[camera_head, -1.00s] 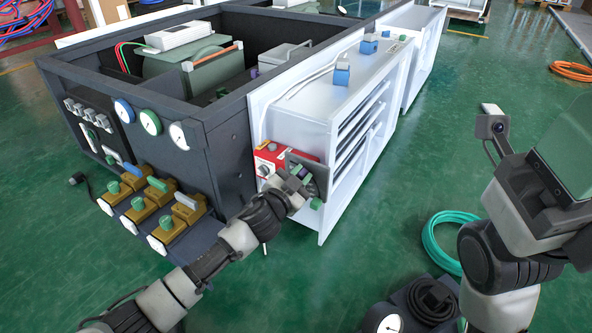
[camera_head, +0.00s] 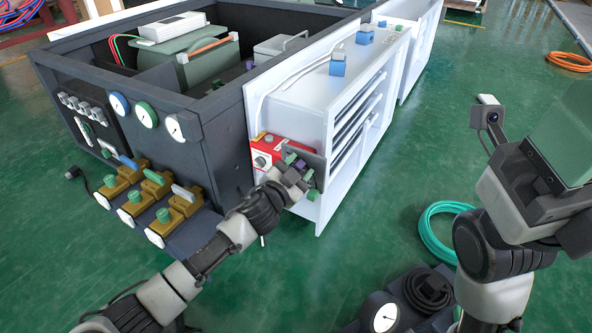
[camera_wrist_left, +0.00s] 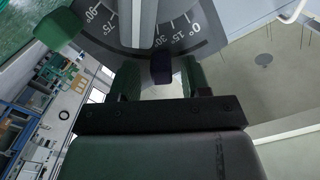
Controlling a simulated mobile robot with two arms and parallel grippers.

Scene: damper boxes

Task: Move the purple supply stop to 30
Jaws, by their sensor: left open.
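The purple supply stop (camera_wrist_left: 161,68) sits at the rim of a dark dial plate (camera_wrist_left: 205,40) in the left wrist view, close to the 30 and 15 marks; its exact reading is unclear. My left gripper (camera_wrist_left: 160,78) is open, with one green finger on each side of the stop; contact cannot be told. A grey lever (camera_wrist_left: 138,22) crosses the plate, and a green stop (camera_wrist_left: 57,30) sits near its 75–90 end. In the head view my left gripper (camera_head: 298,172) is at the plate (camera_head: 308,160) on the white duct's end, partly hiding the stop.
A red box (camera_head: 272,150) is fixed just left of the plate. Brass valves (camera_head: 145,205) and the black frame (camera_head: 215,150) stand left of my left arm. A teal hose coil (camera_head: 436,235) and a gauge (camera_head: 382,316) lie on the floor. My right arm is at the right.

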